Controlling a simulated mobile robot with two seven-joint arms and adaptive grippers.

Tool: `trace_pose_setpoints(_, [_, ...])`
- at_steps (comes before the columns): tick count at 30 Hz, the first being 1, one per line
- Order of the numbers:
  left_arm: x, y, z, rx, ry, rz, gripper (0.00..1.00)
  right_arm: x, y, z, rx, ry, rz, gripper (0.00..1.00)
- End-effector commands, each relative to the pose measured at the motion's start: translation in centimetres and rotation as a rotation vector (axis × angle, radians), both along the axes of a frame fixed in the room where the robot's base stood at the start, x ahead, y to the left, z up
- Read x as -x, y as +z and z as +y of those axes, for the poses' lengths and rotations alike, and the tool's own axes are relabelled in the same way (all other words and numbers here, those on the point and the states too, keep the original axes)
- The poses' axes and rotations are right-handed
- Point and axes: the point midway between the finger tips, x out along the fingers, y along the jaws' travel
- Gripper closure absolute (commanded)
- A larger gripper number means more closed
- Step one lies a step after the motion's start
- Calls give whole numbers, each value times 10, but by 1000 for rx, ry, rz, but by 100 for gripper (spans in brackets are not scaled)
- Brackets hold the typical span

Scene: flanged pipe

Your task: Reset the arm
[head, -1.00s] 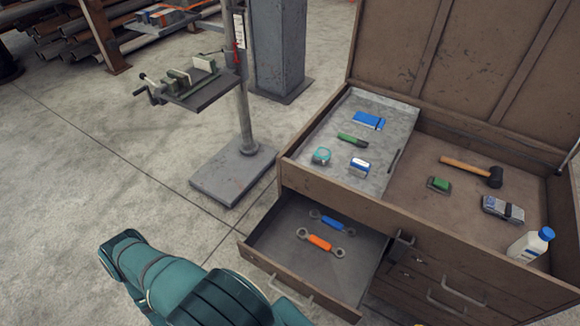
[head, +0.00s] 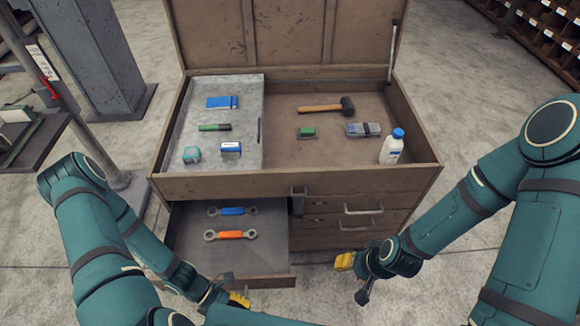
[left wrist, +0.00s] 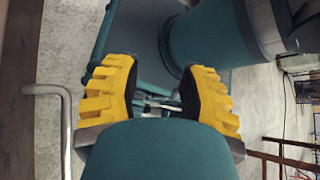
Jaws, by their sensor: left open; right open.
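My right gripper (head: 352,276) is in front of the cabinet's closed drawers at the right, open and empty, with a yellow fingertip showing. My left gripper (head: 234,298) is low in front of the open drawer, partly hidden by its own wrist. In the left wrist view my left gripper (left wrist: 158,95) shows two yellow ridged fingers spread apart with nothing between them. Both arms are bent in front of the tool cabinet (head: 300,186) and apart from the tools.
The open drawer (head: 187,240) holds a blue wrench (head: 232,211) and an orange wrench (head: 231,235). The top holds a hammer (head: 325,107), a white bottle (head: 392,147) and several small items. A grey pillar (head: 95,60) and a drill stand (head: 60,80) stand at left.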

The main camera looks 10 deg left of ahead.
Motion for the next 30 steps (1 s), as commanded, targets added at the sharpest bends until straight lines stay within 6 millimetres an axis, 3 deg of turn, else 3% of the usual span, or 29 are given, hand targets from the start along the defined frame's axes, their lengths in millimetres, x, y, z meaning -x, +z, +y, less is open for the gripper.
trace_pose_setpoints(8, [-63, 30, -7, -216, -735, -616, 59, 0, 0, 0, 0, 0, 0, 53])
trace_pose_setpoints(15, [-127, 76, -45, -311, -1206, -1142, 59, 0, 0, 0, 0, 0, 0, 53])
trace_pose_setpoints(21, [-147, 99, -68, -333, -1357, -1349, 59, 0, 0, 0, 0, 0, 0, 53])
trace_pose_setpoints(30, [-149, 101, -70, -335, -1367, -1368, 59, 0, 0, 0, 0, 0, 0, 53])
